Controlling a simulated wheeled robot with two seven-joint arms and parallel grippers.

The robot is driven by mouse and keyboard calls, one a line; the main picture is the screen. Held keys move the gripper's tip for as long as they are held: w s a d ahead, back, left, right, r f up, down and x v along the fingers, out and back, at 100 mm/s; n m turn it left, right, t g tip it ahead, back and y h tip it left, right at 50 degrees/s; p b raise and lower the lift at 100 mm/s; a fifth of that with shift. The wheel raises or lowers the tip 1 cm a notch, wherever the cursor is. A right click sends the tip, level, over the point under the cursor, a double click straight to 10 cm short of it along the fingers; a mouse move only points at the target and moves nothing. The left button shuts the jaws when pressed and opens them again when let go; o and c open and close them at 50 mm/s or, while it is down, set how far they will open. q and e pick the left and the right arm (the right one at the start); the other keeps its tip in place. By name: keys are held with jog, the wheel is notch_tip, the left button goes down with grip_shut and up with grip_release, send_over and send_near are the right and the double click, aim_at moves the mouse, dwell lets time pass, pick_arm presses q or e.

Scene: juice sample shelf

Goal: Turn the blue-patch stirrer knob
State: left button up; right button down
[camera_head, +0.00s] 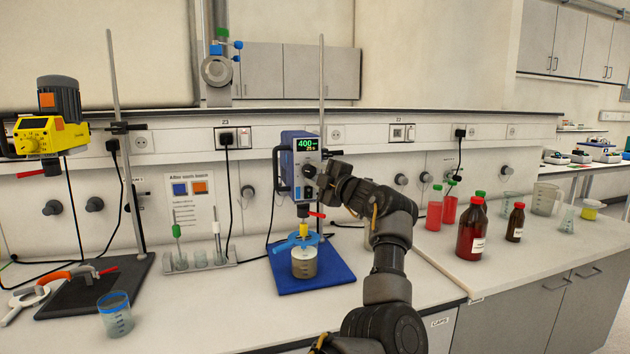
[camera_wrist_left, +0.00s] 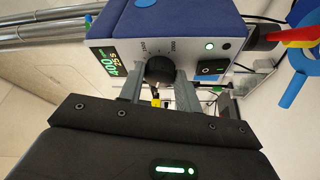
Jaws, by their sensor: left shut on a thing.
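The blue-patch stirrer (camera_head: 301,150) is a blue and white overhead unit on a stand, with a green-lit display reading 400. In the left wrist view its front panel (camera_wrist_left: 195,62) shows a blue patch at the picture's top edge. Its black round knob (camera_wrist_left: 160,71) has a printed scale around it. My left gripper (camera_wrist_left: 157,80) is shut on the knob, with one grey finger on each side. In the head view my left gripper (camera_head: 318,180) is at the stirrer's front, and my wrist hides part of the panel. My right gripper is not in view.
Below the stirrer, a beaker (camera_head: 304,263) with a blue clamp stands on a blue mat (camera_head: 333,275). A yellow stirrer (camera_head: 38,136) with an orange patch stands left. A blue-rimmed beaker (camera_head: 115,316) is at the front left. Brown bottles (camera_head: 471,232) stand right.

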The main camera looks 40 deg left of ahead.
pick_arm(q)
jog(key=n, duration=0.1)
jog(key=n+h, duration=0.1)
jog(key=n, duration=0.1)
jog(key=n+h, duration=0.1)
jog(key=n, duration=0.1)
jog(key=shift+r+g, duration=0.3)
jog(key=shift+r, duration=0.05)
jog(key=shift+r+n+h+p, duration=0.1)
jog(key=shift+n+h+p, duration=0.35)
jog(key=shift+n+h, duration=0.8)
jog(key=shift+n+y, duration=0.35)
jog(key=shift+n, duration=0.2)
jog(key=o, duration=1)
jog(key=shift+a, duration=0.1)
